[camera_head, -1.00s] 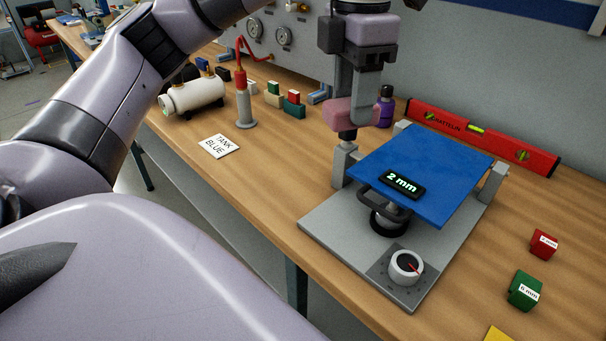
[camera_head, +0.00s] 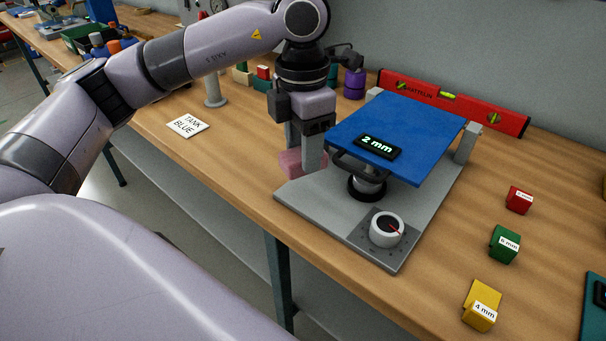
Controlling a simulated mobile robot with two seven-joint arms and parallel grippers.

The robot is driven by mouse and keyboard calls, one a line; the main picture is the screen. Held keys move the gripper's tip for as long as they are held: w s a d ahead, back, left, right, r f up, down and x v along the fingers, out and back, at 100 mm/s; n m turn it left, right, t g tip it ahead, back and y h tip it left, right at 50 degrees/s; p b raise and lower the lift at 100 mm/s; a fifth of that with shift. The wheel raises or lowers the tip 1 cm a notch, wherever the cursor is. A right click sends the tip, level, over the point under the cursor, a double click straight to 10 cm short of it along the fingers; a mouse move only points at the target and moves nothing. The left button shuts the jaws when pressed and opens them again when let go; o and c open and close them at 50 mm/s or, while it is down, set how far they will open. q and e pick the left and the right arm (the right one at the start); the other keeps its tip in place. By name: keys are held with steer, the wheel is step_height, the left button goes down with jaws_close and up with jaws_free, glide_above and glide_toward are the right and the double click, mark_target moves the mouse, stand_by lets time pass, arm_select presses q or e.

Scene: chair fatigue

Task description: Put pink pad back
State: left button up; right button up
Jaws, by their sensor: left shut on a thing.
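The pink pad (camera_head: 290,163) is a small pink block at the left edge of the grey test stand. My left gripper (camera_head: 305,165) points down and is shut on the pad, just left of the blue plate. The gripper's fingers hide part of the pad, and I cannot tell whether the pad touches the bench or the stand's base. My right gripper is not in view.
Red (camera_head: 519,199), green (camera_head: 504,244) and yellow (camera_head: 482,305) labelled blocks stand on the bench at the right. A "TANK BLUE" card (camera_head: 188,125) lies left. A purple bottle (camera_head: 354,83) stands behind my gripper.

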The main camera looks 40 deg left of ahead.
mark_target(303, 193)
arm_select(q)
step_height(303, 193, down, 6)
steer(key=shift+r, duration=0.15)
stand_by(0.3)
steer(key=o, duration=1)
steer(key=shift+r, duration=0.3)
step_height(303, 193, up, 12)
steer(key=shift+f, duration=0.25)
